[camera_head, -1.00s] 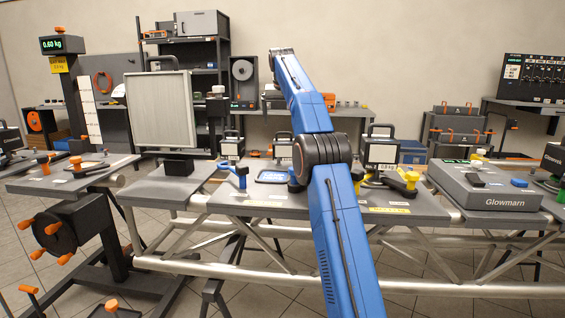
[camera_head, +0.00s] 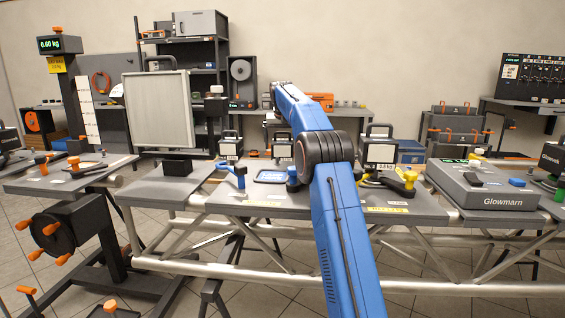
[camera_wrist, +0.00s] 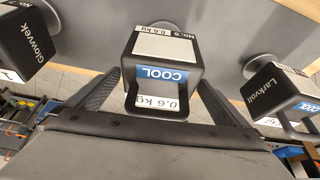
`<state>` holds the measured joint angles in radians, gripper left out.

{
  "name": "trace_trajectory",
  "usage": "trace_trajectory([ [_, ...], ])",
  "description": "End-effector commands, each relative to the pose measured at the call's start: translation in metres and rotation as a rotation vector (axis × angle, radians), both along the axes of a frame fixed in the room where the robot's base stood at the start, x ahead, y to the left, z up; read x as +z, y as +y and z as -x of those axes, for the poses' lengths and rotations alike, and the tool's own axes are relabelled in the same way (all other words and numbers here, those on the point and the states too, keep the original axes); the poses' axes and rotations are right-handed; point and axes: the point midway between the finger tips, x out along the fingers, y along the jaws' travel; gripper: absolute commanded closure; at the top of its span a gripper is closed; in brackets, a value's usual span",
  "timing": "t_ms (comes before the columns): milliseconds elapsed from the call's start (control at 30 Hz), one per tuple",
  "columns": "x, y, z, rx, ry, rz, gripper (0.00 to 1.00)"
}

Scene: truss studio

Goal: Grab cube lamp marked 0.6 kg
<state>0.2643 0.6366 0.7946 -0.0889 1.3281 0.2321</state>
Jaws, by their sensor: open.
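In the wrist view a black cube lamp (camera_wrist: 165,50) with a pale face has a blue COOL label and tags reading 0.6 kg, seen upside down. My gripper (camera_wrist: 160,84) is open, its dark fingers on the left and right of this lamp's near part. The lamp appears between them, and I cannot tell whether either finger touches it. In the head view a lamp (camera_head: 283,148) shows beside my blue arm, partly covered. My gripper's fingers do not show clearly in the head view.
A Glowvek lamp (camera_wrist: 25,38) and a Larkvolt lamp (camera_wrist: 275,90) stand close on either side. In the head view another lamp (camera_head: 380,150) stands right of my arm. A Glowmarn console (camera_head: 485,188) and a large light panel (camera_head: 157,108) flank the bench.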

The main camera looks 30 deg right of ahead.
Motion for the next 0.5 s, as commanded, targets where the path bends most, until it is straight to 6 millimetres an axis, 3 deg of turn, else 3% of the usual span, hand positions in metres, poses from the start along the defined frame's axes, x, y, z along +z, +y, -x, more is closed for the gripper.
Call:
trace_trajectory([
  [200,-0.024,-0.005,-0.007,0.000,0.000,0.000,0.00],
  [500,-0.028,-0.006,-0.008,0.000,0.000,0.000,0.00],
])
